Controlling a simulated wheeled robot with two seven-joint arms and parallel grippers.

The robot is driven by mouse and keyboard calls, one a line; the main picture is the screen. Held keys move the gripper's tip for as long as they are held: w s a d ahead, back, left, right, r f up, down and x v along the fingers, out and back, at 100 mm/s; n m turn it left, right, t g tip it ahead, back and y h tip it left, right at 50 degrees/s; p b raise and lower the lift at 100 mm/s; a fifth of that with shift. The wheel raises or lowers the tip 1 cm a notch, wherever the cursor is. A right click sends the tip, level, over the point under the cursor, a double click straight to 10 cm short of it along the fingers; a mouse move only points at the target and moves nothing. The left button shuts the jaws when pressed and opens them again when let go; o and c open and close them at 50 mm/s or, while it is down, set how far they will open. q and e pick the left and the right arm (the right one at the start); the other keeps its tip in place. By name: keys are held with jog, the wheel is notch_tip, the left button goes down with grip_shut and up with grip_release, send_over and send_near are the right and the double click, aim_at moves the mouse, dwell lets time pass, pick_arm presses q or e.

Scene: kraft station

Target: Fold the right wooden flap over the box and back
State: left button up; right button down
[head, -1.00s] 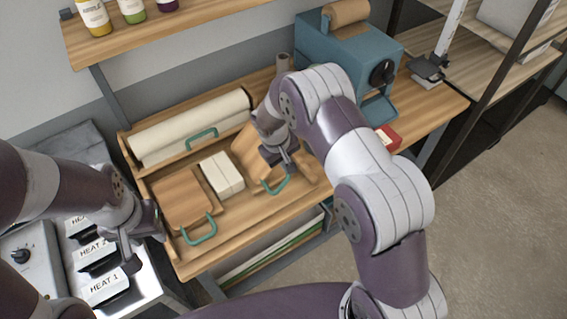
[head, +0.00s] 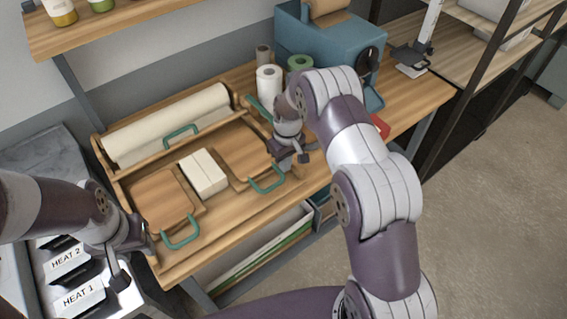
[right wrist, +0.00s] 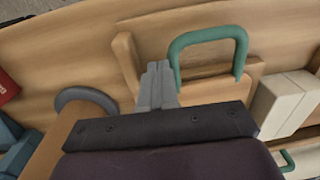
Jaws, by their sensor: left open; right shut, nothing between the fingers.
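The right wooden flap (head: 243,150) lies flat to the right of the white box (head: 204,173), with its green handle (head: 268,184) toward the front. The flap is partly visible in the right wrist view, where its handle (right wrist: 210,36) is beside my shut fingers (right wrist: 157,82). My right gripper (head: 290,154) is shut and empty just right of the flap, apart from the handle in the head view. The white box also shows in the right wrist view (right wrist: 284,103). My left gripper (head: 130,260) is open and empty, left of the tray near the heater panel.
The left wooden flap (head: 162,198) lies flat left of the box. A white roll (head: 165,125) lies behind. Paper rolls (head: 269,85) and a teal machine (head: 322,50) stand at the back right. The tray's front rim (head: 215,225) is clear.

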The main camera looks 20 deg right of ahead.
jog(key=shift+f, duration=0.25)
dwell(0.4)
